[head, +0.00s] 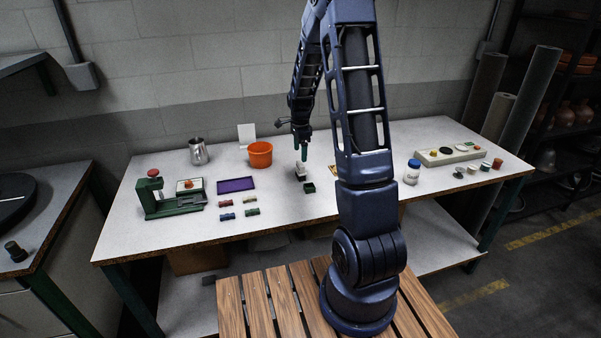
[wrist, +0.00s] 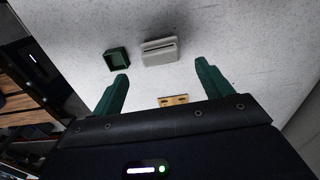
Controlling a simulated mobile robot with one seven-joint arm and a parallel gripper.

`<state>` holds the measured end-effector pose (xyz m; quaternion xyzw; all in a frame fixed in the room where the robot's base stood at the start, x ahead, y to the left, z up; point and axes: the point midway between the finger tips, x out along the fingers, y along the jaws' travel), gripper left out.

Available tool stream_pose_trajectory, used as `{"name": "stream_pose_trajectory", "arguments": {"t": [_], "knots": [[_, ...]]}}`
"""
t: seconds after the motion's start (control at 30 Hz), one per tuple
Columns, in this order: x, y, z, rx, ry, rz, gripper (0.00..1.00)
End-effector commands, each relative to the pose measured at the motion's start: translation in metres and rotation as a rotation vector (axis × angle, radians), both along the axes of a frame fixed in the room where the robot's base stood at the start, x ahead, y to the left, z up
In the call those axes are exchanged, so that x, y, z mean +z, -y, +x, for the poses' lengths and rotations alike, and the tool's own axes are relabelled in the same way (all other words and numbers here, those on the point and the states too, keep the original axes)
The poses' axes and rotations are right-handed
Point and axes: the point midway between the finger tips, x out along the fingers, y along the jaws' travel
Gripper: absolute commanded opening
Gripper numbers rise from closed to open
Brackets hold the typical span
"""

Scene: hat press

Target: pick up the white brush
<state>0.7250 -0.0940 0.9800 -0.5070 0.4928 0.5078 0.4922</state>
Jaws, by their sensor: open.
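A small off-white block-shaped thing (head: 300,174), which appears to be the white brush, lies on the bench below my gripper (head: 303,150).
A small dark green open box (wrist: 117,59) sits close left of the pale thing in the wrist view. A wooden piece with holes (wrist: 173,100) lies nearer. An orange pot (head: 260,154), a purple tray (head: 236,185) and a white jar with a blue lid (head: 411,174) stand farther off.

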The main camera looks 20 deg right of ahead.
Motion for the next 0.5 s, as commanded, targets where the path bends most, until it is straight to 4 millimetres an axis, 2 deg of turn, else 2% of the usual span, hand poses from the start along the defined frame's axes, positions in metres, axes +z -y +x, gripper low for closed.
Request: {"name": "stream_pose_trajectory", "arguments": {"t": [0.1, 0.37, 0.5], "knots": [[-0.014, 0.0, 0.0, 0.0, -0.002, 0.0, 0.78], [-0.025, 0.001, 0.0, 0.0, 0.0, 0.0, 0.78], [-0.042, 0.001, 0.0, 0.001, -0.001, 0.0, 0.78]]}}
